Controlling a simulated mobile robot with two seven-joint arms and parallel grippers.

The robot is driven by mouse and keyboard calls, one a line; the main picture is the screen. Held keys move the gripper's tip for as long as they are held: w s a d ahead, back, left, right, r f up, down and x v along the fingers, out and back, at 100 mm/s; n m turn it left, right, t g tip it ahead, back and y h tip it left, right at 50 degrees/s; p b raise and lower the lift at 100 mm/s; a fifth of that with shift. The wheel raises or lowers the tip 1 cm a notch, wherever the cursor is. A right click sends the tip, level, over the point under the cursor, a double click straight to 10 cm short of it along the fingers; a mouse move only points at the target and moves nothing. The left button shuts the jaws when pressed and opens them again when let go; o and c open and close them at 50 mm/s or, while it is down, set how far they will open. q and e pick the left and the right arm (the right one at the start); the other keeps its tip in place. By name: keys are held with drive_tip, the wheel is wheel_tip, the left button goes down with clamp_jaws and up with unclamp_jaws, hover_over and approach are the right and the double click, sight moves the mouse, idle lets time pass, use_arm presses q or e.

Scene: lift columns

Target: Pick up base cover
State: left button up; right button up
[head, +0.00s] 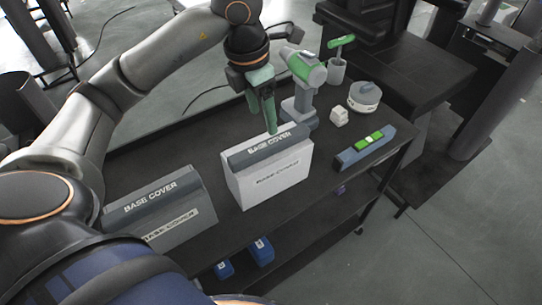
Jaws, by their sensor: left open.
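Two boxes marked as base cover stand on a dark cart top (208,145). The grey base cover (160,208) stands at the near left. The other base cover (268,147) is a grey piece seated in a white box (272,182) near the middle. My left gripper (271,125) has green fingers and points down at the far side of the white box, at its top edge. It is open. I cannot tell if the fingers touch the cover. My right gripper is not in view.
A green and grey drill (302,72) stands just right of my left gripper. A level (364,148), a small white block (339,116), a round tape (364,95) and a green-handled tool in a cup (337,70) lie further right. Blue items (262,250) sit on the lower shelf.

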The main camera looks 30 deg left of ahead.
sight(270, 142)
use_arm(q)
drive_tip(key=f, duration=0.5)
drive_tip(key=w+d+f+p, duration=0.1)
drive_tip(key=f, duration=0.2)
drive_tip(key=shift+f, duration=0.2)
clamp_jaws()
idle(0.4)
drive_tip(key=shift+r, duration=0.1)
idle(0.7)
